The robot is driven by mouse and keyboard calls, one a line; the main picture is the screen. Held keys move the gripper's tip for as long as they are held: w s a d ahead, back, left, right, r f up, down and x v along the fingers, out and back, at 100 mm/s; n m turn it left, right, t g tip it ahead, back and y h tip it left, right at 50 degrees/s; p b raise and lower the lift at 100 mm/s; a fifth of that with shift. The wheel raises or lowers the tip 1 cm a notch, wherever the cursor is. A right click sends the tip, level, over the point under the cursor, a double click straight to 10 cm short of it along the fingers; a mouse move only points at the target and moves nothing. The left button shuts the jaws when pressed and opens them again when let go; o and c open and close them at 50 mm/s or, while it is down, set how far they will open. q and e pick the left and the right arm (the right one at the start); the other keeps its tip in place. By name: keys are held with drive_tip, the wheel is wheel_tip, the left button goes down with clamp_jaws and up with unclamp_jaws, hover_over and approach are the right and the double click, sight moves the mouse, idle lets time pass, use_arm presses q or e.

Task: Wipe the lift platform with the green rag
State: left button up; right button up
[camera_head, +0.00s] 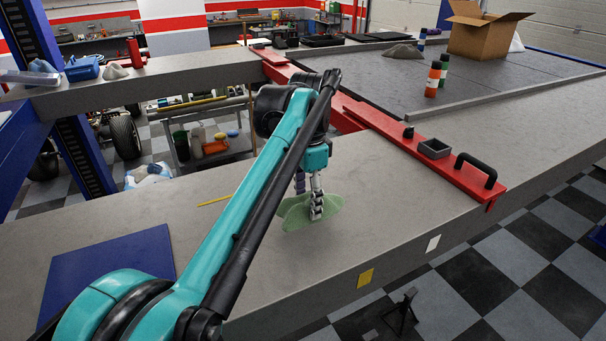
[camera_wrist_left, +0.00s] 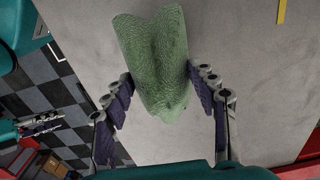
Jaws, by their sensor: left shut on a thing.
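The green rag (camera_head: 297,210) is crumpled on the grey lift platform (camera_head: 390,215), under my left gripper (camera_head: 316,210). In the left wrist view the rag (camera_wrist_left: 158,60) lies between the two finger rows of my left gripper (camera_wrist_left: 160,90), which is shut on it. The rag seems to touch the platform surface (camera_wrist_left: 240,70). Part of the rag is hidden behind the fingers in the head view. What looks like my right gripper (camera_wrist_left: 48,125) shows at the left edge of the left wrist view, away from the platform, its opening unclear.
A dark blue pad (camera_head: 108,272) lies on the platform at left. The platform's front edge drops to a checkered floor (camera_head: 500,260).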

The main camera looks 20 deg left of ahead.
use_arm(q)
drive_tip(key=r, duration=0.1)
drive_tip(key=r+p, duration=0.2)
drive_tip(key=shift+w+d+r, duration=0.15)
drive_tip(key=shift+w+d, duration=0.2)
drive_tip(key=shift+a+r+p, duration=0.1)
drive_tip(key=shift+r+p, duration=0.1)
drive_tip(key=shift+p, duration=0.1)
drive_tip(key=shift+s+a, duration=0.2)
drive_tip(key=shift+s, duration=0.05)
drive_tip(key=shift+w+d, duration=0.2)
drive_tip(key=shift+d, duration=0.05)
drive_tip(key=shift+s+a, duration=0.15)
